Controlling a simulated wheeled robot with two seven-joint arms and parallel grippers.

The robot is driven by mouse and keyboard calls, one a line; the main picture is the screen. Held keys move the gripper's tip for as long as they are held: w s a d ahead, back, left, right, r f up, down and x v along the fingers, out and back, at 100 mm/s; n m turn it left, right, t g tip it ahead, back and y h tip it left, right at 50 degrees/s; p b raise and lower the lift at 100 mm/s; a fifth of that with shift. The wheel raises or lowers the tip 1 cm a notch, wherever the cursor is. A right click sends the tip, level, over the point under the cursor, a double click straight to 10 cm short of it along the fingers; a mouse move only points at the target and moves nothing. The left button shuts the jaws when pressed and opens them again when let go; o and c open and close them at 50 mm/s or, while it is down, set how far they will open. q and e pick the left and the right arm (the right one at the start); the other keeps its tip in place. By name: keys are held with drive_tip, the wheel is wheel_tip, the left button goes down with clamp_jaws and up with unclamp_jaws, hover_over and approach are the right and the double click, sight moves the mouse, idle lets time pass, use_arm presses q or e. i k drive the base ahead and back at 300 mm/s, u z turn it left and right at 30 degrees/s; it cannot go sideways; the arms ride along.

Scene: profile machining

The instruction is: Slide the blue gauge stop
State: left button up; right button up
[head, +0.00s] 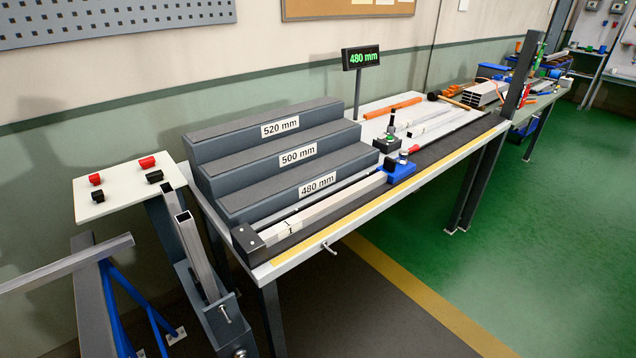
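The blue gauge stop (400,173) sits on the dark gauge rail along the front of the workbench (330,237). A small red part and a dark knob show at its top. A pale metal profile (330,207) lies along the rail, between the black end block (249,243) at the near left and the blue stop. Its far end seems to meet the stop, but I cannot tell if they touch. Neither of my grippers is in view.
A grey stepped rack (283,150) labelled 520, 500 and 480 mm stands behind the rail. A box with a green button (387,144) is close behind the stop. A dark post (521,80) rises at right. Green floor (440,235) before the bench is clear.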

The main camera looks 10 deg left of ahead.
sight(396, 172)
drive_tip(key=u, duration=0.2)
drive_tip(key=k, duration=0.25)
drive_tip(key=z, duration=1.05)
drive_tip(key=i, duration=1.4)
drive_tip(key=u, duration=0.2)
